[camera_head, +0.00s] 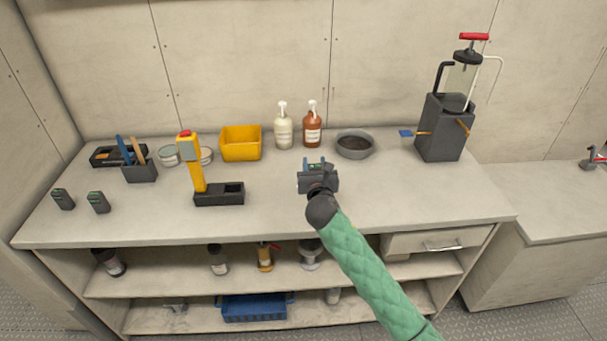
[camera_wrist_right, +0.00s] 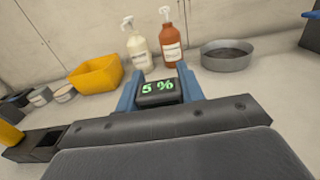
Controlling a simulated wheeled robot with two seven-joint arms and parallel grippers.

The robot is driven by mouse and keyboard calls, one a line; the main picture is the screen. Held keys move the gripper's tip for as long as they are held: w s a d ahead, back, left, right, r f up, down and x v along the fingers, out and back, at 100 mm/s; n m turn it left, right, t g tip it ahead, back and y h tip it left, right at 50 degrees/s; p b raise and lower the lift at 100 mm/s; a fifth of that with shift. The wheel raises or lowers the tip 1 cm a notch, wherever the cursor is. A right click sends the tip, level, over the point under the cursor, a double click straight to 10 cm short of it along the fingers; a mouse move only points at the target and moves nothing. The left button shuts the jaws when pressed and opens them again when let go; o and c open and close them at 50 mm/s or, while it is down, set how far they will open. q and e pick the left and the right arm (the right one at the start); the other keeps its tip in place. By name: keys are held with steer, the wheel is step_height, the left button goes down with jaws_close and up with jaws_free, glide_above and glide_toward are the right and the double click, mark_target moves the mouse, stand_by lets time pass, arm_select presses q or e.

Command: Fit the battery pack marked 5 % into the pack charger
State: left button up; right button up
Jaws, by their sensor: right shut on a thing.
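My right gripper (camera_head: 317,168) is shut on a dark battery pack and holds it up over the right half of the workbench. In the right wrist view the pack (camera_wrist_right: 159,91) shows a green "5 %" between the blue fingers. A low black block with recesses in its top, apparently the pack charger (camera_head: 230,194), sits on the bench left of the gripper. It also shows at the left edge of the right wrist view (camera_wrist_right: 42,146). Two similar dark packs stand at the bench's left end, one farther left (camera_head: 63,199) and one beside it (camera_head: 98,202); their readings are too small to tell.
A yellow tool with a red top (camera_head: 190,155) stands at the block's left end. A yellow bin (camera_head: 240,143), two pump bottles, a grey bowl (camera_head: 355,146) and a dark pump canister (camera_head: 443,130) line the back. The bench front between block and gripper is clear.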

steer(key=w+a+f, duration=0.1)
steer(key=f, duration=0.1)
steer(key=w+f+p, duration=0.1)
steer(key=w+a+f, duration=0.1)
steer(key=f, duration=0.1)
steer(key=shift+a+f, duration=0.35)
arm_select(q)
steer(key=shift+t, duration=0.3)
steer(key=f, duration=0.2)
steer(key=a+f, duration=0.1)
steer(key=f, duration=0.1)
steer(key=shift+s, duration=0.15)
arm_select(e)
steer(key=shift+f, duration=0.35)
steer(key=o, duration=1)
steer(key=shift+f, duration=0.1)
steer(key=shift+o, duration=0.2)
arm_select(q)
steer(key=shift+s, duration=0.15)
